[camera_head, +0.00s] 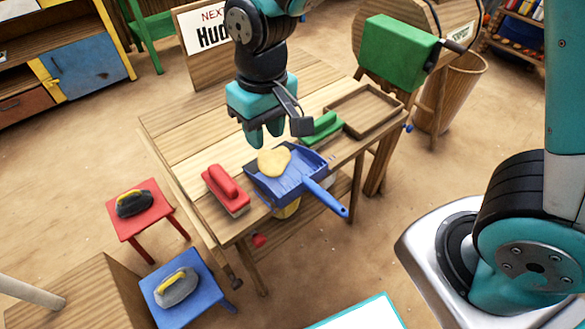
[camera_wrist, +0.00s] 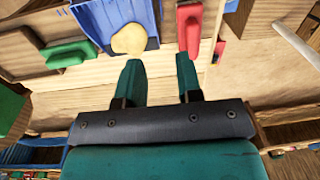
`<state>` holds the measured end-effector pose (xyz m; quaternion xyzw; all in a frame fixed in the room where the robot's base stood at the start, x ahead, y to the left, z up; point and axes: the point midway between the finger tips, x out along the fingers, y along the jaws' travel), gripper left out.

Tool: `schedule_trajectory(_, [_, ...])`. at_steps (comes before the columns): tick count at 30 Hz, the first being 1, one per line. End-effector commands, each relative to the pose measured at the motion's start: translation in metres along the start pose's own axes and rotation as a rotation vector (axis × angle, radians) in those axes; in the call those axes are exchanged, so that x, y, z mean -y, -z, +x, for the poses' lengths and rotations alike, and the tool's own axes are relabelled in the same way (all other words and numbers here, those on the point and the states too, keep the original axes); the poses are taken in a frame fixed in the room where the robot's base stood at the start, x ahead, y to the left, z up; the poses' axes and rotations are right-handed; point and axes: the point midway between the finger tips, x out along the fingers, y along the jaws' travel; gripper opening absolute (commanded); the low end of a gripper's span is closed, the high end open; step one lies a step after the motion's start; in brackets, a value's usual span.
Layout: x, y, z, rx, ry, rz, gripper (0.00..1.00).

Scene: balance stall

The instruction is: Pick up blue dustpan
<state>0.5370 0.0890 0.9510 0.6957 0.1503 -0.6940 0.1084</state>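The blue dustpan (camera_head: 278,189) lies on the wooden table, its handle (camera_head: 325,198) pointing to the lower right past the table's front edge. A pale yellow lump (camera_head: 274,160) rests in its pan. In the wrist view the dustpan (camera_wrist: 94,18) is at the top left, with the yellow lump (camera_wrist: 129,39) at its near edge; its handle is out of that view. My gripper (camera_head: 264,139) hangs above the table, just behind the pan. In the wrist view its two fingers (camera_wrist: 160,78) are apart with nothing between them.
A red brush (camera_head: 226,189) lies left of the dustpan and a green brush (camera_head: 323,127) lies behind it on the right. An empty wooden tray (camera_head: 391,122) is at the table's right. Red (camera_head: 152,222) and blue (camera_head: 165,311) stools with grey-yellow objects stand at left.

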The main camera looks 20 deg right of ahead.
Motion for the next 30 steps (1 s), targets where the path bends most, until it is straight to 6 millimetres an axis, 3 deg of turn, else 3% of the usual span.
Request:
schedule_trajectory(1, [0.0,0.007,0.014,0.009,-0.022,0.011,0.33])
schedule_trajectory(6, [-0.003,0.017,0.035,0.015,-0.059,0.038,0.33])
schedule_trajectory(21, [-0.006,0.015,0.136,0.016,-0.059,0.034,0.33])
schedule_trajectory(30, [-0.007,0.015,0.161,0.016,-0.059,0.034,0.33])
